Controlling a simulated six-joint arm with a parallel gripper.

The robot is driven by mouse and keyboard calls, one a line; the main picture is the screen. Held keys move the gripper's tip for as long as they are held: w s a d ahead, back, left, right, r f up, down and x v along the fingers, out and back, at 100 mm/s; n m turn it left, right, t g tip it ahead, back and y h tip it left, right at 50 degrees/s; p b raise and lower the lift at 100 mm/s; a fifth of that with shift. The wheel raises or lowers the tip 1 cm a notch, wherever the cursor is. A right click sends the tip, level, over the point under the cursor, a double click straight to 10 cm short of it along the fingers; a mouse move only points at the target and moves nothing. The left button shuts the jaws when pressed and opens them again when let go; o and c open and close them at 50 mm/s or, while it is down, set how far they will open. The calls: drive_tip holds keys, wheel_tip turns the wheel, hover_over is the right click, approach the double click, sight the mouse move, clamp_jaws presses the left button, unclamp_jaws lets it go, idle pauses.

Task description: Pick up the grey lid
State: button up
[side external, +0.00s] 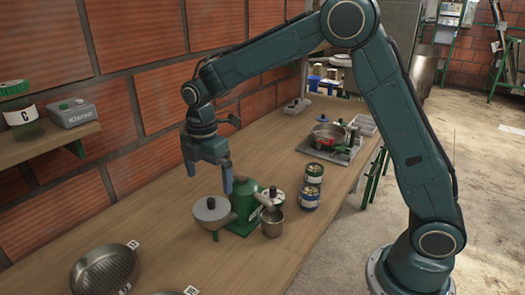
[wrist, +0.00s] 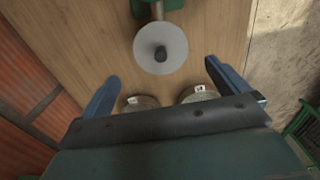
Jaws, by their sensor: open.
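The grey lid (side external: 204,217) is a round disc with a black knob, at the left of the green machine (side external: 246,208) on the workbench. It appears to rest on part of that machine. In the wrist view the lid (wrist: 146,45) is at the upper middle, with its knob facing the camera. My gripper (side external: 208,181) is open and empty, pointing down above the lid and apart from it. In the wrist view the lid lies beyond my gripper's two blue fingers (wrist: 161,72), roughly centred between them.
A metal cup (side external: 272,224) and labelled jars (side external: 309,196) stand right of the machine. A pan (side external: 105,270) lies at the front left. A brick wall (side external: 150,100) borders the workbench (side external: 160,235), which is clear left of the lid.

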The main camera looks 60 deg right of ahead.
sight(211, 200)
drive_tip(key=shift+f, duration=1.35)
drive_tip(key=shift+a+f, duration=0.15)
drive_tip(key=shift+f, duration=2.45)
drive_tip(key=c, duration=0.8)
